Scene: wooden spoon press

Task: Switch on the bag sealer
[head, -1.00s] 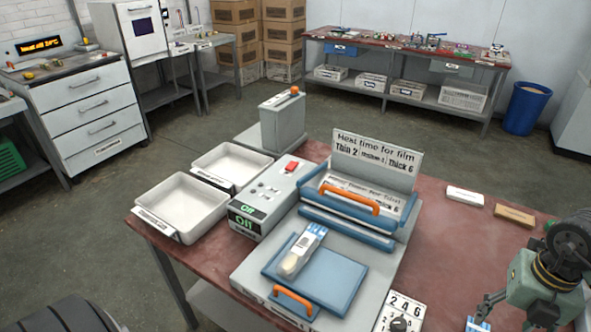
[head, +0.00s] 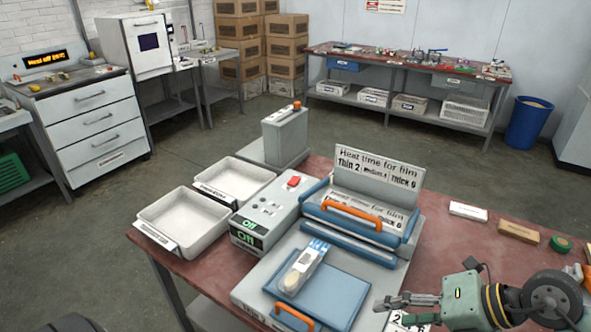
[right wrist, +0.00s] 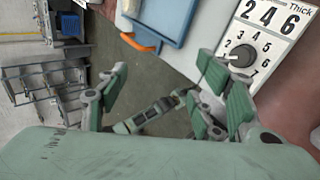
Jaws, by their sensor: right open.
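The bag sealer (head: 330,257) stands on the red bench, its blue-framed jaw with an orange handle (head: 350,214) at the back. Beside it, the grey control box (head: 268,215) has a red switch (head: 294,181) on top and a green display (head: 246,226) reading "Off". A filled bag (head: 304,268) lies on the blue plate in front of the jaw. My right gripper (head: 388,310) is open and empty at the sealer's front right corner, partly covering the dial panel. The right wrist view shows its spread fingers beside the numbered dial (right wrist: 243,55). My left gripper is out of view.
Two white bins (head: 185,222) stand left of the control box, and a grey post unit (head: 285,137) stands behind it. A heat-time sign (head: 376,171) rises behind the jaw. A white block (head: 468,211) and a brown block (head: 518,232) lie on the right bench.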

